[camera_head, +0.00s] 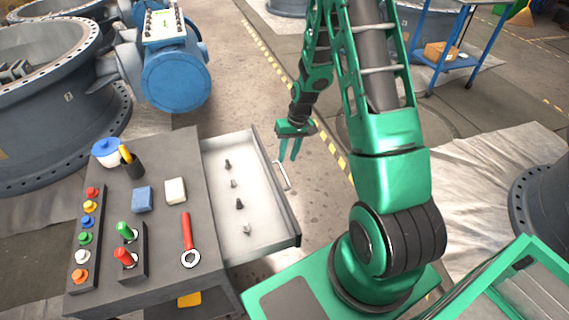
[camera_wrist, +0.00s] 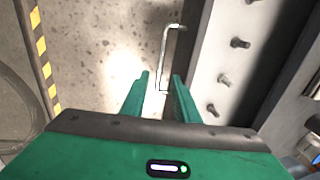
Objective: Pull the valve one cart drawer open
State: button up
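The cart drawer (camera_head: 222,187) is pulled out to the right from under the cart's grey top (camera_head: 155,215). Several small dark and grey fittings lie on its pale floor. Its silver bar handle (camera_head: 282,175) is on the outer front face; it also shows in the wrist view (camera_wrist: 163,60). My gripper (camera_head: 289,150) is outside the drawer, close to the handle's far end. In the wrist view the two green fingers (camera_wrist: 161,88) stand apart, and the handle's near end lies between them or just beyond. I cannot tell whether they touch it.
The cart top holds a red-handled wrench (camera_head: 187,235), screwdrivers, a row of coloured knobs, blocks and a blue-lidded pot (camera_head: 106,152). A large valve with a blue actuator (camera_head: 175,78) stands behind. A blue trolley (camera_head: 458,45) is far right.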

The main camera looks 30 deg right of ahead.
jog(key=shift+d+r, duration=0.25)
jog(key=shift+r, duration=0.9)
jog(key=shift+d+r, duration=0.25)
jog(key=shift+r, duration=0.9)
jog(key=s+d+r+m+h, duration=0.1)
jog(key=s+d+r, duration=0.1)
jog(key=s+r, duration=0.55)
jog(key=s+d+r+m+h, duration=0.15)
jog(key=s+r, duration=0.35)
jog(key=r, duration=0.5)
jog(key=s+r+m, duration=0.1)
jog(key=s+r, duration=0.3)
jog(key=s, duration=0.5)
jog(key=s+a+r+m, duration=0.1)
jog(key=s+r, duration=0.2)
jog(key=s, duration=0.7)
jog(key=shift+s+a+r, duration=0.15)
jog(key=shift+r, duration=0.25)
jog(key=shift+y, duration=0.25)
